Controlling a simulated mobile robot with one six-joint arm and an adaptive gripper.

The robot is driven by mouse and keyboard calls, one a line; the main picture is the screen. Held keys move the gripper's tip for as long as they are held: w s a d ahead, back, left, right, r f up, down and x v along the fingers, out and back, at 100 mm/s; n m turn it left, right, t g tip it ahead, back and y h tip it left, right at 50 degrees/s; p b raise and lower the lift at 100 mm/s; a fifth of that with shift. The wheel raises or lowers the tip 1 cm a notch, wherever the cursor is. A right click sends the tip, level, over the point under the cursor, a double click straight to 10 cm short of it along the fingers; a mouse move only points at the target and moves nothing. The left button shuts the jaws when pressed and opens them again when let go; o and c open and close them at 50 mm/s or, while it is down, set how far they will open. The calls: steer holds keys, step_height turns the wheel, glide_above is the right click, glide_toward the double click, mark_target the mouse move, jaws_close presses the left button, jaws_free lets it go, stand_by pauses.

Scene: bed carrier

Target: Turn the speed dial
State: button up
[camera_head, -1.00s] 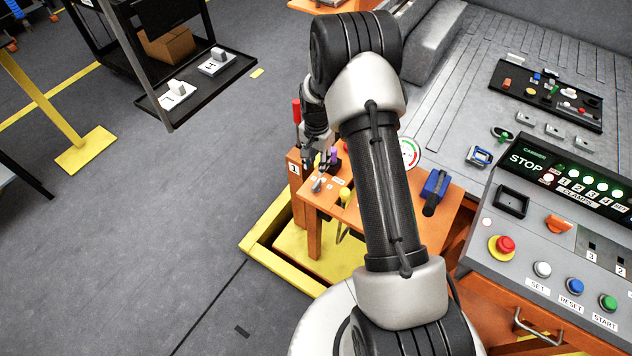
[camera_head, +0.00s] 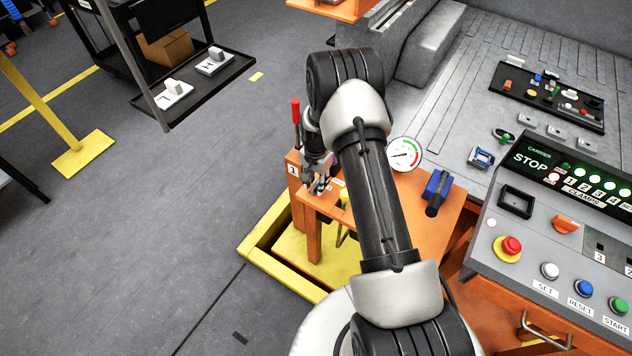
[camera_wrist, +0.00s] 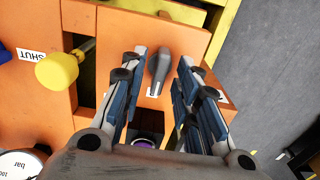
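A grey elongated knob (camera_wrist: 162,68), which looks like the dial, stands on the orange bench top in the wrist view. No word naming it as the speed dial is readable. My gripper (camera_wrist: 160,62) is open, with one finger on each side of the knob. I cannot tell whether either finger touches it. In the head view my gripper (camera_head: 319,182) is low over the left end of the orange bench (camera_head: 417,230), and hides the knob. White labels beside the knob are partly covered by the fingers.
A yellow knob (camera_wrist: 57,71) by a "SHUT" label and a purple-ringed part (camera_wrist: 147,141) are close by. The control panel (camera_head: 500,285) is at right.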

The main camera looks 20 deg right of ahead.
mark_target(316, 184)
jaws_close()
steer(key=shift+n, duration=0.3)
steer(key=n, duration=0.4)
steer(key=shift+b, duration=0.35)
steer(key=shift+n, duration=2.1)
steer(key=shift+o, duration=0.6)
jaws_free()
step_height(316, 184, up, 12)
